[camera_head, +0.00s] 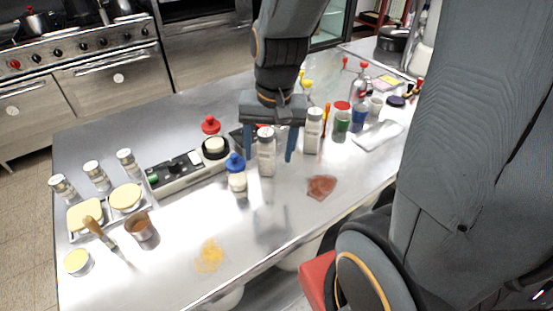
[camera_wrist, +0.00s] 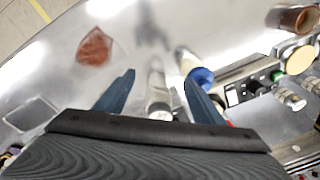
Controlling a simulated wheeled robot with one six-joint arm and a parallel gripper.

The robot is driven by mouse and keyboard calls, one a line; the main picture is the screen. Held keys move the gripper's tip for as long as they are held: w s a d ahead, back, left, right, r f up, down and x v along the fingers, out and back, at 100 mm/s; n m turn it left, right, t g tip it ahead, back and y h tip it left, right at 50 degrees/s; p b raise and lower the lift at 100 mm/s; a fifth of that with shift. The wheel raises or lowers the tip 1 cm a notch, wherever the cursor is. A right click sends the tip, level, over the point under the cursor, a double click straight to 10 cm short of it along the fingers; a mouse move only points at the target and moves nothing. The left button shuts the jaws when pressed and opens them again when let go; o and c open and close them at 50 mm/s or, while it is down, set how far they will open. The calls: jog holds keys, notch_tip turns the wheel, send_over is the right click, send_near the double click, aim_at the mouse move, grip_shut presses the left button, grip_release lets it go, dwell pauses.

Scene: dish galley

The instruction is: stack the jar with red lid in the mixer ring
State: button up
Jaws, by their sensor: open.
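A jar with a red lid and green body (camera_head: 341,121) stands right of my gripper, among other containers. The likely mixer ring is a black ring (camera_head: 215,155) with a pale centre at the right end of a low panelled unit (camera_head: 185,183); I cannot tell for sure. My gripper (camera_head: 268,152) points down with its blue fingers apart. A clear shaker with a pale cap (camera_head: 267,160) appears between the fingers; I cannot tell if they touch it. In the wrist view the open fingers (camera_wrist: 158,82) flank the shaker (camera_wrist: 158,92).
Another shaker (camera_head: 313,132) stands to the right. A reddish flat patch (camera_head: 321,187) and a yellow spill (camera_head: 209,256) mark the otherwise open front counter.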

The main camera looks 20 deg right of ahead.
jog(key=s+n, duration=0.1)
jog(key=s+f+n, duration=0.1)
jog(key=n, duration=0.1)
jog(key=s+d+n, duration=0.1)
jog(key=shift+f+n+h, duration=0.2)
jog(key=shift+n+h, duration=0.1)
